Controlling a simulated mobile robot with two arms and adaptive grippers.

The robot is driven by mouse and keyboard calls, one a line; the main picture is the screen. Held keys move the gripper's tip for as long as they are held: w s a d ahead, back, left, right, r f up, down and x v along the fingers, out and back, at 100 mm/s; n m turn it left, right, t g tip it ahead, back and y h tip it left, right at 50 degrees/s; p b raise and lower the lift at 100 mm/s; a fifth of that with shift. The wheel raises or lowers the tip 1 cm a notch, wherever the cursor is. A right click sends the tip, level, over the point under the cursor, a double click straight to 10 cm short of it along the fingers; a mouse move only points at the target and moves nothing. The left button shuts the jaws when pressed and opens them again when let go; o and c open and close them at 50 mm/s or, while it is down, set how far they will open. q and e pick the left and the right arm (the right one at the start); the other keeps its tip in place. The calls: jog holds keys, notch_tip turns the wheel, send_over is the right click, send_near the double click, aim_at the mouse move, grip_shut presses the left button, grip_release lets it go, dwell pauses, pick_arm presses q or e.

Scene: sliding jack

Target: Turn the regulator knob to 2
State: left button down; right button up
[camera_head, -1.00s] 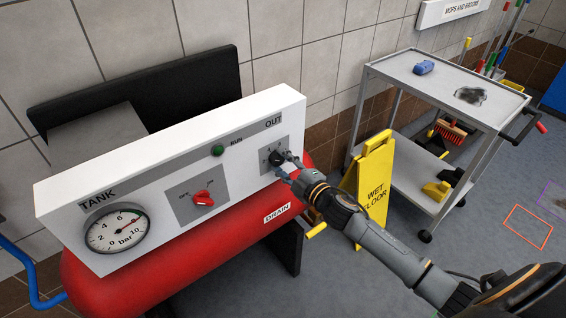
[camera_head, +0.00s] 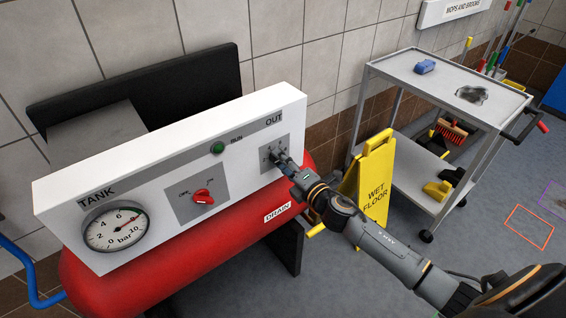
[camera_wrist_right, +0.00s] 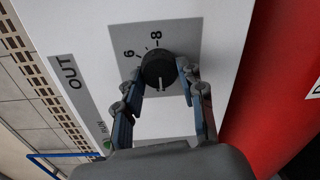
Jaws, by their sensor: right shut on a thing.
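The regulator knob (camera_wrist_right: 158,70) is a black round knob on a grey plate under the word OUT, at the right end of the white panel (camera_head: 150,170). In the right wrist view the numbers 6 and 8 show beside it, and a pale mark on the knob points down the picture, away from them. My right gripper (camera_wrist_right: 160,82) is shut on the knob, one finger on each side. In the head view my right gripper (camera_head: 283,162) covers much of the knob and its scale. My left gripper is not in view.
A red OFF/ON switch (camera_head: 203,197), a green RUN lamp (camera_head: 218,149) and a TANK gauge (camera_head: 116,230) are on the same panel. A red tank (camera_head: 190,255) lies below. A yellow wet floor sign (camera_head: 376,178) and a grey cart (camera_head: 400,70) stand to the right.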

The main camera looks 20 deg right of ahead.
dwell(0.4)
jog(key=o, duration=1.2)
jog(key=v, duration=1.2)
jog(key=shift+f, duration=0.1)
